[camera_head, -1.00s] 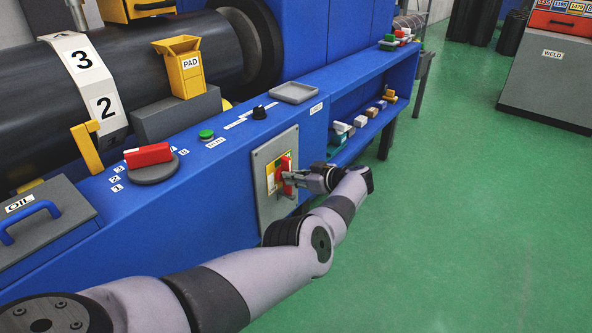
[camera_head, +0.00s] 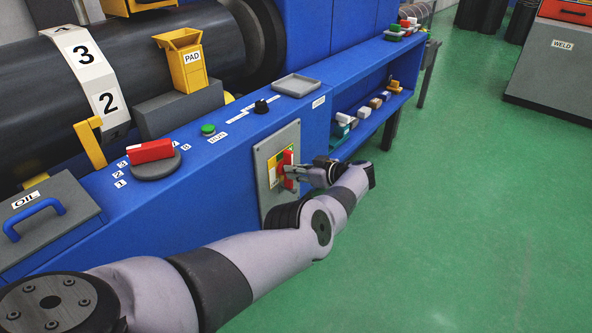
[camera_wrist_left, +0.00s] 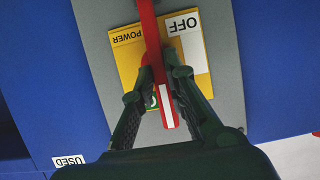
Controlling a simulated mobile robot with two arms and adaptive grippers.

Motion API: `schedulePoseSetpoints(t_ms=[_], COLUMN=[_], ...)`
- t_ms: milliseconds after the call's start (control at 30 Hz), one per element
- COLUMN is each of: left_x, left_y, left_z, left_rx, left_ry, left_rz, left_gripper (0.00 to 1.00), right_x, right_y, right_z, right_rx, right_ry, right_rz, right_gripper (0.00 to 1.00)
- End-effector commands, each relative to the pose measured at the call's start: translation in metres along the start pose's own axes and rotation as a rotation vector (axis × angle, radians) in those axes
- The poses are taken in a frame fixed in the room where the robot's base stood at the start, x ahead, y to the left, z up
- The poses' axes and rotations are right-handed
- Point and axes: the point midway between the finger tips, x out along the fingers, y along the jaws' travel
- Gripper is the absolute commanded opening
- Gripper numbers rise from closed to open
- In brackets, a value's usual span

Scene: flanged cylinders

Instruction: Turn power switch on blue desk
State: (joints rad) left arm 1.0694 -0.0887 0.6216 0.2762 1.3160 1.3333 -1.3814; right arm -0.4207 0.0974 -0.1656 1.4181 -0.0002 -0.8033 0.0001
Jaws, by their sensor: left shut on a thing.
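The power switch is a red handle (camera_head: 288,166) on a grey panel (camera_head: 264,164) with a yellow plate, on the front face of the blue desk (camera_head: 230,165). In the left wrist view the red handle (camera_wrist_left: 151,32) crosses the plate (camera_wrist_left: 130,62), which is marked POWER and OFF; a bit of green label shows between the fingers. My left gripper (camera_head: 294,174) is at the handle, and in the left wrist view its dark fingers (camera_wrist_left: 161,82) are shut on it from both sides. My right gripper is not in view.
On the desk top are a red lever on a round base (camera_head: 152,152), a green button (camera_head: 208,129), a black knob (camera_head: 261,107) and a grey tray (camera_head: 297,85). A shelf with small blocks (camera_head: 344,119) lies right of the switch. The green floor (camera_head: 470,200) is clear.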

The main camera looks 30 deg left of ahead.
Motion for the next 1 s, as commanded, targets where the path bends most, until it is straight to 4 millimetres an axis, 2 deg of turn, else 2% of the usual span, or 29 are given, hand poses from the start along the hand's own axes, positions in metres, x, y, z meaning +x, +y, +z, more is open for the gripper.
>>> schedulePoseSetpoints(t_ms=[67, 100, 367, 733, 867, 1000], left_x=[0.001, 0.001, 0.001, -0.002, -0.013, -0.031], left_y=[0.0, 0.0, 0.0, 0.0, 0.001, 0.0], left_z=[-0.001, -0.001, -0.001, 0.0, 0.001, 0.001], left_rx=[0.003, 0.003, 0.002, 0.001, 0.0, 0.0], left_ry=[0.002, 0.002, 0.001, 0.0, 0.0, -0.002], left_rz=[-0.001, -0.001, 0.0, 0.001, 0.003, 0.003], left_gripper=[0.0, 0.15, 0.32, 0.33, 0.33, 0.33], right_x=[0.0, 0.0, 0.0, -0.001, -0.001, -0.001], right_y=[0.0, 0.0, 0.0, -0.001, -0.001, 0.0], right_z=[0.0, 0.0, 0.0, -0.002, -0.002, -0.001], right_rx=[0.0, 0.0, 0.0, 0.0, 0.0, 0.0], right_ry=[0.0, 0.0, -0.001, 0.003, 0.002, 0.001], right_rz=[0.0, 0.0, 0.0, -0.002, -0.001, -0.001], right_gripper=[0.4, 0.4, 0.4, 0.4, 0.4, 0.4])
